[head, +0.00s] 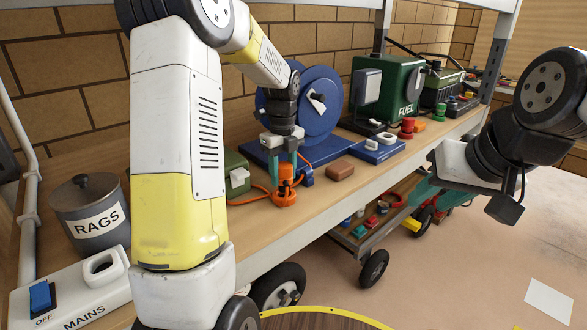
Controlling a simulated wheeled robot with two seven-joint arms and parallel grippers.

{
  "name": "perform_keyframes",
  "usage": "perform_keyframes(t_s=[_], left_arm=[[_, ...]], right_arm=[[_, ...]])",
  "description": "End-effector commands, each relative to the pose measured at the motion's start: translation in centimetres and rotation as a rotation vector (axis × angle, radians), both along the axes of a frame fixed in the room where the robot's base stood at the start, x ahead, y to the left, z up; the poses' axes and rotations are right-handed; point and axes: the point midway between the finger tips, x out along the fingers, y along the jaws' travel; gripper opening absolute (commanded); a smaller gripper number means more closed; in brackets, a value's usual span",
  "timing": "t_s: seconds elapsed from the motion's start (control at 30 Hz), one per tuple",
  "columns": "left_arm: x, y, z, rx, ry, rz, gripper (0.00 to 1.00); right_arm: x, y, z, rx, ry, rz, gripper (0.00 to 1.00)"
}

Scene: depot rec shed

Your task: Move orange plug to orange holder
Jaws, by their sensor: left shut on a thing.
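My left gripper (285,163) points down over the wooden bench top, its teal fingers shut on the orange plug (286,173). The orange holder (284,199) appears as the round orange base on the bench directly under the plug. The plug is upright and lines up with it. From this angle I cannot tell whether the plug is seated in the base or just above it. An orange cable runs along the bench beside it. My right gripper (428,190) is off the bench at the right, partly hidden by its wrist; its finger opening is unclear.
A blue cable reel (318,105) stands close behind the plug. A brown block (340,171), a blue-and-white box (377,150) and a green fuel can (388,88) stand to the right. A rags bin (91,210) and mains box (75,293) are at left. A lower shelf holds small parts.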

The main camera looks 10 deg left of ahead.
Motion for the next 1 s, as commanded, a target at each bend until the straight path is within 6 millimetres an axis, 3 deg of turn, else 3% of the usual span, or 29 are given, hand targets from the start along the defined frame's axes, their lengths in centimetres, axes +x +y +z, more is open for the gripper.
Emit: perform_keyframes(t_s=[1.0], left_arm=[[0.0, 0.0, -2.0, 0.001, 0.001, 0.000, 0.01]], right_arm=[[0.0, 0.0, 0.0, 0.000, 0.000, 0.000, 0.36]])
